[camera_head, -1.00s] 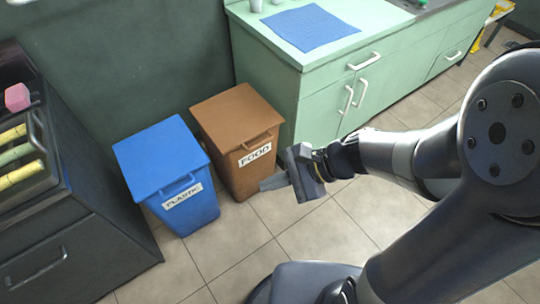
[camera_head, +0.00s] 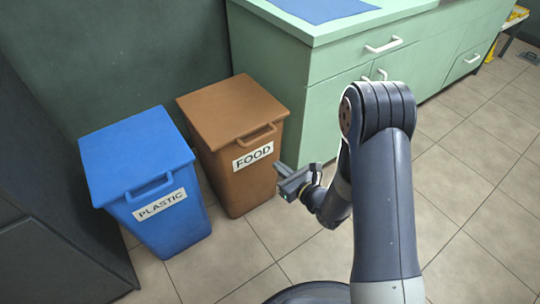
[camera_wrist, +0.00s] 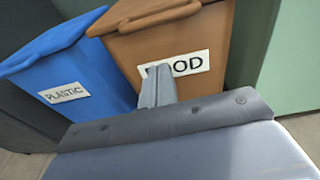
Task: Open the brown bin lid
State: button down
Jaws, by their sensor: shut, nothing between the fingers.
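The brown bin (camera_head: 238,178) stands upright with a white FOOD label on its front. Its brown lid (camera_head: 232,110) is shut, and a handle (camera_head: 256,138) sticks out at the lid's front edge. My gripper (camera_head: 280,170) is shut and empty, in front of the bin's right side, below the lid handle. In the wrist view, my gripper (camera_wrist: 157,82) points at the bin's front and covers the left part of the FOOD label (camera_wrist: 185,66). The handle (camera_wrist: 158,14) shows above it there. I cannot tell whether the fingertips touch the bin.
A blue bin (camera_head: 150,200) labelled PLASTIC stands close to the left. A green cabinet (camera_head: 335,110) with a counter top stands to the right and behind. A dark cabinet (camera_head: 50,220) is at far left. The tiled floor (camera_head: 300,240) in front is clear.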

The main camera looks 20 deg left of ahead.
jog(key=w+a+f+b, duration=0.3)
jog(key=w+a+f, duration=0.1)
jog(key=w+a, duration=0.3)
jog(key=shift+m+t+h, duration=0.3)
jog(key=shift+m+h, duration=0.1)
jog(key=shift+s+d+r, duration=0.1)
jog(key=shift+d+r, duration=0.05)
jog(key=shift+r, duration=1)
jog(key=shift+s+d+r, duration=0.1)
jog(key=shift+d+r, duration=0.05)
jog(key=shift+r, duration=1)
